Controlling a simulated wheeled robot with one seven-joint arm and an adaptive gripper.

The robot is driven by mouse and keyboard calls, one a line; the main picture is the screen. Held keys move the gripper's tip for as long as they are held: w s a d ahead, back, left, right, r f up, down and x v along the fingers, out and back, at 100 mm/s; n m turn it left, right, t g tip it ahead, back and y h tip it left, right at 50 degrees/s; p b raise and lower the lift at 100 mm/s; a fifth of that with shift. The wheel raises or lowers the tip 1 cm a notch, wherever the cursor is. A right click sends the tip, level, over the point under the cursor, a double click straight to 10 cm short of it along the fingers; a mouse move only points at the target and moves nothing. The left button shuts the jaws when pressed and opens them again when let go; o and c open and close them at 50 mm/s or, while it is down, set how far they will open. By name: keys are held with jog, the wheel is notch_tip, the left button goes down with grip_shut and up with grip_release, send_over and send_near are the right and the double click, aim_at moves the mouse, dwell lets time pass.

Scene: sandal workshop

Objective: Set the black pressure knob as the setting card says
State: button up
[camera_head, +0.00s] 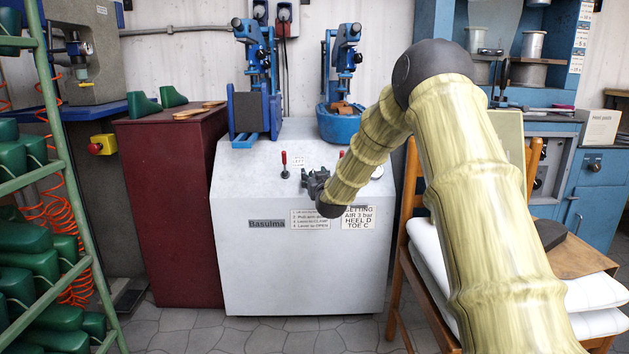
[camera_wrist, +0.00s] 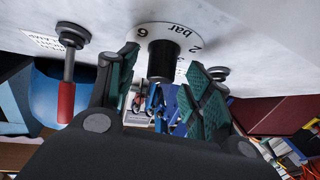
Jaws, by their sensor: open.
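The black pressure knob (camera_wrist: 161,63) shows in the wrist view on a white round dial plate (camera_wrist: 172,33) marked "bar", with a 2 and a 6 readable. My gripper (camera_wrist: 163,66) is open, its green-padded fingers on either side of the knob; I cannot tell whether they touch it. In the head view my gripper (camera_head: 316,186) is at the sloping front of the grey Basulma machine (camera_head: 240,180) and hides the knob. The setting card (camera_head: 358,217) below right of it reads AIR 3 bar, HEEL D, TOE C. The knob's pointer is not clear.
A red-handled lever (camera_head: 284,166) stands left of my gripper; a red lever (camera_wrist: 67,85) also shows close in the wrist view. Two blue clamps (camera_head: 256,80) top the machine. A chair with white cushions (camera_head: 430,245) stands right, a dark red cabinet (camera_head: 172,200) left.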

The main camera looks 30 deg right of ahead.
jog(key=shift+c, duration=0.3)
jog(key=c, duration=0.9)
